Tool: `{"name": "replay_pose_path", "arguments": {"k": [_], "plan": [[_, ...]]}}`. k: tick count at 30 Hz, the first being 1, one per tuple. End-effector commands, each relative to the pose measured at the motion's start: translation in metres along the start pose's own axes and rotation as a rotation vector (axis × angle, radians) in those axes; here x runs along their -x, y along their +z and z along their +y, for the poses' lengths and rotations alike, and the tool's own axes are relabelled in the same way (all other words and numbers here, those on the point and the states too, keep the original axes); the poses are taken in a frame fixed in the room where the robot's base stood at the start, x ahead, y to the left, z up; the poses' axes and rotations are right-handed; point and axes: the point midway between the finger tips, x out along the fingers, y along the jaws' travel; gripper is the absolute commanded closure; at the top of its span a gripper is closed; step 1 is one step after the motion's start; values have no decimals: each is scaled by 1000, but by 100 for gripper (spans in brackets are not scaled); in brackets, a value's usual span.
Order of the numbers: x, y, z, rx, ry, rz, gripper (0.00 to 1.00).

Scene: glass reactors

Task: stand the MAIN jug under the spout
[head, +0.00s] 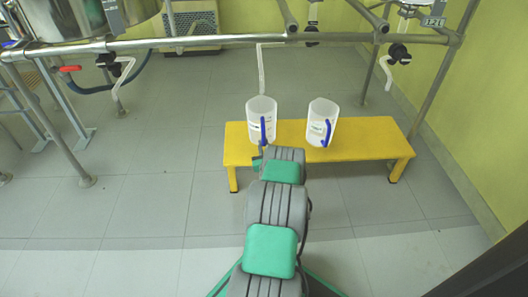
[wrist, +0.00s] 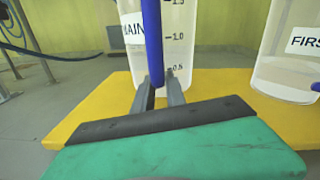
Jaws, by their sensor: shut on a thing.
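The MAIN jug (head: 256,110) is a clear white jug with a blue handle, upright at the left part of the yellow bench. In the wrist view its label and scale show on the jug wall (wrist: 180,50). My gripper (wrist: 157,84) is shut on the low end of the blue handle (wrist: 153,40). I cannot tell whether the jug's base rests on the bench or is just above it. A thin pale spout tube (head: 261,65) hangs from the pipe and its lower end meets the jug's mouth in the head view; whether it is above or behind is unclear.
The FIRST jug (head: 317,120) stands to the right on the yellow bench (head: 365,148), a gap apart; it also shows in the wrist view (wrist: 275,78). A metal pipe frame (head: 190,41) crosses above. Other pale outlets hang left (head: 122,78) and right (head: 388,75).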

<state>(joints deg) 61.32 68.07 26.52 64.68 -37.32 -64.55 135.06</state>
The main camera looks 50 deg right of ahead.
Motion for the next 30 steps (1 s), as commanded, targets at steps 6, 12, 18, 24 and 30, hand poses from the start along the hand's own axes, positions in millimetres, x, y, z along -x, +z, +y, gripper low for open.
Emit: {"name": "replay_pose_path", "arguments": {"k": [6,12,18,24,30], "plan": [[0,-18,3,1,-1,-2,100],[0,-21,4,0,0,0,100],[0,-21,4,0,1,2,67],[0,-21,4,0,1,2,62],[5,-19,3,0,0,4,62]]}}
